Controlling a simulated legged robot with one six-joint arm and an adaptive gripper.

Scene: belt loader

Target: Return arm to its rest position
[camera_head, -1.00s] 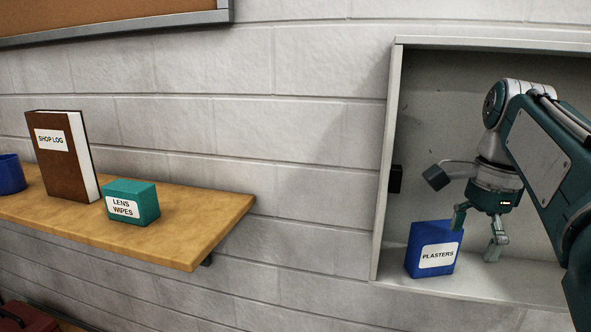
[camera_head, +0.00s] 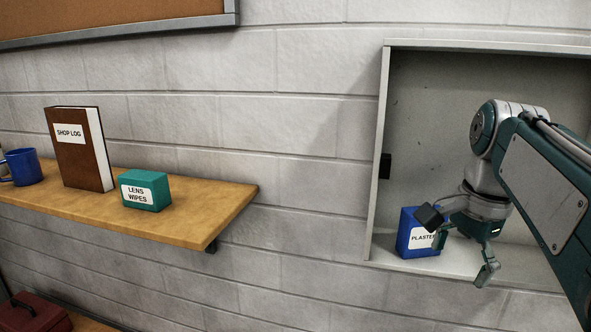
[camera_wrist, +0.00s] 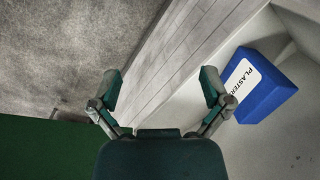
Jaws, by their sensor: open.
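My gripper (camera_head: 463,255) is open and empty at the right in the head view, in front of the open wall cabinet (camera_head: 376,190). A blue plasters box (camera_head: 408,232) stands upright on the cabinet floor, just left of and behind my gripper, which hides part of its label. In the wrist view my gripper (camera_wrist: 160,88) shows both fingers spread with nothing between them. The plasters box (camera_wrist: 266,95) is to the right of the right finger there, apart from the space between the fingers.
A wooden shelf (camera_head: 215,215) at the left carries a blue mug (camera_head: 24,166), a brown shop log (camera_head: 82,160) and a teal lens wipes box (camera_head: 158,181). A red case (camera_head: 35,315) sits low at the left. The wall between shelf and cabinet is bare.

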